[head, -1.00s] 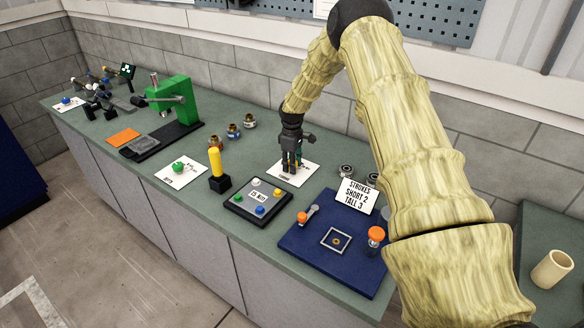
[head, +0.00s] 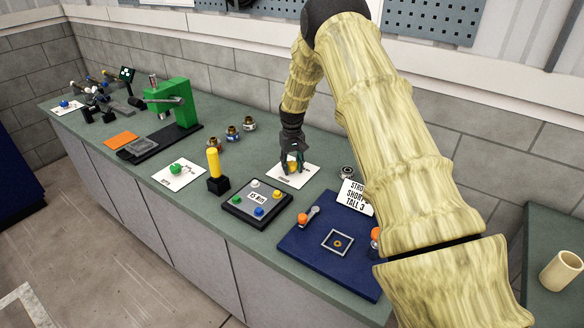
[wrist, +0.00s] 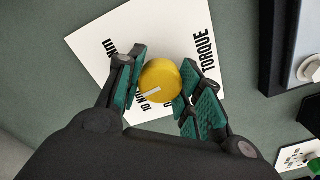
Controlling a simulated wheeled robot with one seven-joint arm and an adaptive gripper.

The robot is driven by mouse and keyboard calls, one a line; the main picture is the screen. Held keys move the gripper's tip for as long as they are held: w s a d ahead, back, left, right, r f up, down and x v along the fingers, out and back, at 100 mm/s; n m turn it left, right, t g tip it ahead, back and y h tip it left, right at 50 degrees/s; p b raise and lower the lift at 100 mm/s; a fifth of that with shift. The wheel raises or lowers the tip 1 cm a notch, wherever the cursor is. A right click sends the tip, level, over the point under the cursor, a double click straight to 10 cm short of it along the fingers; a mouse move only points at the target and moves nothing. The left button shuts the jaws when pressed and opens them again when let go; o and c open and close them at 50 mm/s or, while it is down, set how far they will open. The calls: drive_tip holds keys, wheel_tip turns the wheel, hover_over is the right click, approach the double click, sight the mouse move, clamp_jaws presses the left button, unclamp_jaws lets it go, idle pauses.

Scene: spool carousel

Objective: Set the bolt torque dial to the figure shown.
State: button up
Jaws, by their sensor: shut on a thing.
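The torque dial is a yellow round knob (wrist: 160,80) with a white pointer line on a white card (wrist: 101,42) marked TORQUE; it also shows in the head view (head: 292,167). My gripper (wrist: 163,82) is shut on the knob, with one teal-padded finger on each side. In the head view my gripper (head: 291,162) comes down on the card from above. The pointer line aims to the lower left in the wrist view, towards the "10 NM" label. Another label is partly hidden by the left finger.
A blue board (head: 310,258) with orange knobs and a strokes sign (head: 355,196) stands front right. A yellow-topped post (head: 214,163) and a card with a green knob (head: 176,169) are left. A green press (head: 172,105) stands farther left. My arm hides part of the blue board.

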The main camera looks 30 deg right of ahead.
sight(292, 163)
drive_tip(key=shift+w+d+r+m, duration=0.15)
drive_tip(key=shift+w+r+m, duration=0.25)
drive_tip(key=shift+r+m, duration=0.1)
drive_tip(key=o, duration=0.9)
drive_tip(key=shift+o, duration=0.7)
drive_tip(key=shift+s+f, duration=0.15)
drive_tip(key=shift+s, duration=0.1)
wheel_tip(292, 163, up, 12)
